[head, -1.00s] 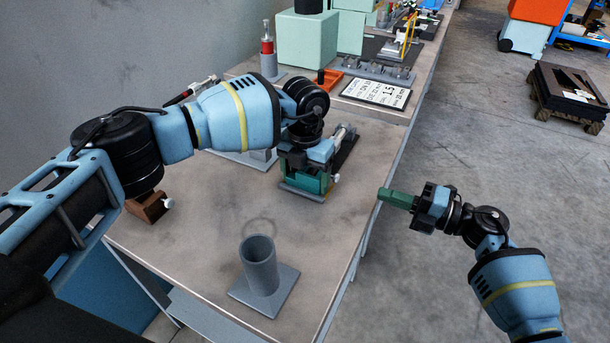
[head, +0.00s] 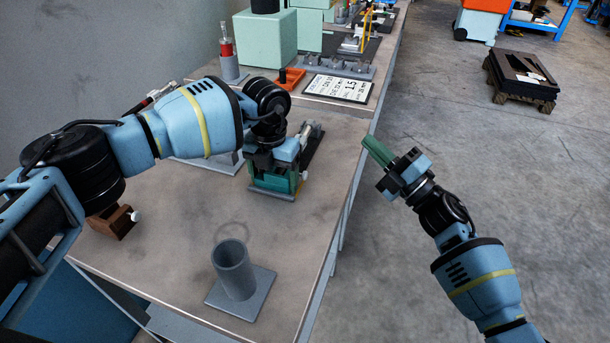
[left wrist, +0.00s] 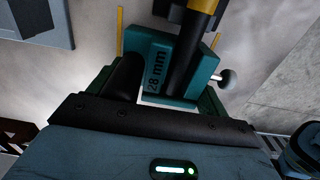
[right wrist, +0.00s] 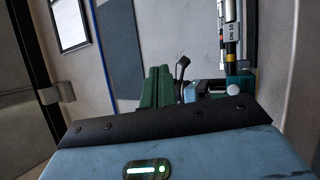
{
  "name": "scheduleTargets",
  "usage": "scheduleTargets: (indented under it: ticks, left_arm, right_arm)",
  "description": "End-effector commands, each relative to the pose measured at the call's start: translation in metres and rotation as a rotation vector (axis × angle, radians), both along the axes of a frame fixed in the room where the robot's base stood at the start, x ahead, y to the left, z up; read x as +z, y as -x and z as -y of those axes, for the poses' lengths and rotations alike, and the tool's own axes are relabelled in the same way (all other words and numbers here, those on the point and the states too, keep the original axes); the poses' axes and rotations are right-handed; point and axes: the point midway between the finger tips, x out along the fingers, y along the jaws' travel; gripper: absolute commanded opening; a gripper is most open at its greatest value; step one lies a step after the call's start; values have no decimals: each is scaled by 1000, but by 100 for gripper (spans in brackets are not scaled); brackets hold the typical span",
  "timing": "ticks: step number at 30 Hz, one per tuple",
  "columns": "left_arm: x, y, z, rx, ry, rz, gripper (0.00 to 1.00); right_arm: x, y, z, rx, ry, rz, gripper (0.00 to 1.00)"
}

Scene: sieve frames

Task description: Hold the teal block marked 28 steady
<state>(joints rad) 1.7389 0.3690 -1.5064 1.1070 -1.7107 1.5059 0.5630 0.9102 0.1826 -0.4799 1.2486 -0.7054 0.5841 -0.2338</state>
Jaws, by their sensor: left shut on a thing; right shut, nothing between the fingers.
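The teal block (head: 272,181) sits on a small grey plate on the bench. It shows "28 mm" on its face in the left wrist view (left wrist: 157,72). My left gripper (head: 274,168) comes down over the block and is shut on it; its arm hides part of the block in the head view. My right gripper (head: 378,152) is shut and empty, its green fingers together, in the air off the bench's right edge. Those fingers (right wrist: 157,88) also show closed in the right wrist view.
A grey cup on a square base (head: 234,268) stands at the front of the bench. A brown block (head: 113,222) with a knob is at the left. A white sign (head: 338,87) and orange tray (head: 289,79) lie behind. A dark rod with a yellow band (left wrist: 198,30) crosses the block.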

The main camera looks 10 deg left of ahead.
Motion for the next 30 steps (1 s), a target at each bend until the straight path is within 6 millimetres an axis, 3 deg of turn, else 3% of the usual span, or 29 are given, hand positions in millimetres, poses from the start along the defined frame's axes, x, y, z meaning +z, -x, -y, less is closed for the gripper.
scheduleTargets:
  ticks: [7, 14, 24, 30]
  left_arm:
    - [0, 0, 0, 0, 1, 0, 23]
    - [0, 0, 0, 0, 1, 0, 23]
    - [0, 0, 0, 0, 1, 0, 23]
    - [0, 0, 0, 0, 1, 0, 23]
  right_arm:
    - [13, -16, 26, -208, -222, -207, 0]
    - [-8, -16, 36, -319, -341, -496, 0]
    - [-57, 24, 11, -298, -342, -962, 0]
    - [-72, 49, -5, -246, -297, -1115, 0]
